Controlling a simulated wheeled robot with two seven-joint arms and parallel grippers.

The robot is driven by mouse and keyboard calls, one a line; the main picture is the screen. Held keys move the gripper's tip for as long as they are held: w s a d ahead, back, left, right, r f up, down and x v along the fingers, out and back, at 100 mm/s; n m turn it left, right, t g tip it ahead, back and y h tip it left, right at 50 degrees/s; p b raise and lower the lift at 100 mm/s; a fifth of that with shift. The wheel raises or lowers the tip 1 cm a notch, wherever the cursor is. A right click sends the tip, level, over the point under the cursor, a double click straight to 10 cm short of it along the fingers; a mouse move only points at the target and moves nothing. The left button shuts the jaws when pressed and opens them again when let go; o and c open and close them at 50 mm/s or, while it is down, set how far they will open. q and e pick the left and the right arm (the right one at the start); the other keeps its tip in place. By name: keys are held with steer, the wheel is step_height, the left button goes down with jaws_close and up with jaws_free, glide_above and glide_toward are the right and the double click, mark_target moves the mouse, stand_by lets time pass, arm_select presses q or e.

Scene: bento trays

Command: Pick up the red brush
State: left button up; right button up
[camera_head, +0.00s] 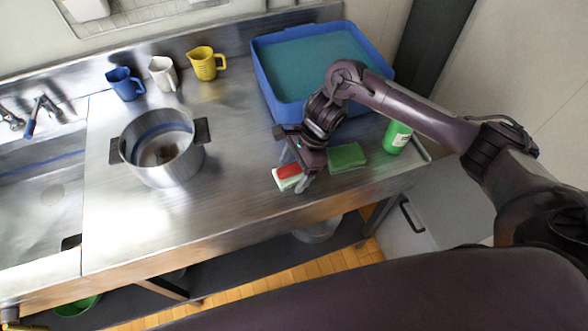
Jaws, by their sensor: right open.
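The red brush (288,171) lies on the steel counter near its front edge, with a red top and a white lower part (284,183). My right gripper (302,180) points down at the brush's right side, and its fingers partly cover the brush. It is open; whether a finger touches the brush cannot be told. My left gripper is not in view.
A green sponge (346,158) and a green bottle (397,137) stand right of the gripper. A blue basin (262,75) is behind. A steel pot (163,178) and blue, white and yellow jugs (206,65) are left. The counter between pot and brush is clear.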

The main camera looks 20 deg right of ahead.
mark_target(294, 166)
steer(key=shift+c, duration=0.2)
steer(key=c, duration=1)
steer(key=shift+c, duration=0.3)
steer(key=shift+r, duration=0.15)
step_height(294, 166, up, 20)
steer(key=o, duration=0.4)
steer(key=shift+c, duration=1.4)
